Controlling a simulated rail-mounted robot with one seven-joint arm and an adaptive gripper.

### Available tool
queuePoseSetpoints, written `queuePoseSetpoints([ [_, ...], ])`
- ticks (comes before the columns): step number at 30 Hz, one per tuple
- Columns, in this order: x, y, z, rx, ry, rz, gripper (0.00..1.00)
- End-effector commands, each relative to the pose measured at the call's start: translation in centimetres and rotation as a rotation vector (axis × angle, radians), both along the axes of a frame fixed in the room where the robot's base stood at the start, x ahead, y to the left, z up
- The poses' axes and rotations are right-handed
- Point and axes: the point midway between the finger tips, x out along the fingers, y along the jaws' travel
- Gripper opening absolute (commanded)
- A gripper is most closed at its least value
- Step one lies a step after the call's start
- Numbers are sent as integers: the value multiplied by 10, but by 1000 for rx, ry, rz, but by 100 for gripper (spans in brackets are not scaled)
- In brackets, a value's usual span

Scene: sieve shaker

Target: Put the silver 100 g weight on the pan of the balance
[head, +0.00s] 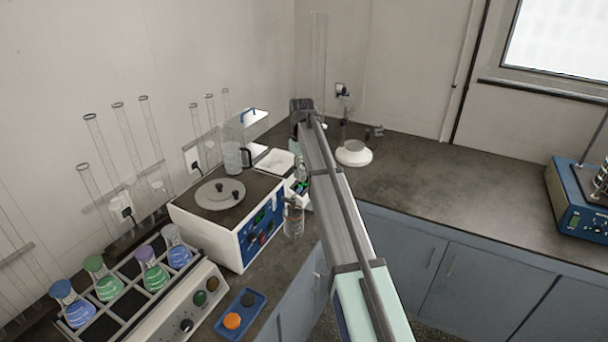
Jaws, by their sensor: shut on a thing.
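The balance (275,162) is a small white unit beside the blue-fronted machine, with its pale top showing; my arm hides its right part. I cannot tell the height above the pan. A blue tray (219,327) at the front holds an orange piece (232,321) and a dark piece (248,299).
A white machine with a blue panel (262,228) and round plate stands left of the balance. A glass vessel (293,222) is close to the arm. A rack of coloured flasks (122,285) is at front left. The counter right of the arm (450,190) is largely clear.

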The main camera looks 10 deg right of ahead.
Motion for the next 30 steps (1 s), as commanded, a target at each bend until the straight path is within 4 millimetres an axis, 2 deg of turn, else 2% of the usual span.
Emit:
queuePoseSetpoints([
  [1, 11, 1, 1, 0, 1, 33, 0],
  [13, 68, 3, -3, 0, 0, 422, 0],
  [20, 77, 4, -4, 0, 0, 586, 0],
  [30, 77, 4, -4, 0, 0, 607, 0],
])
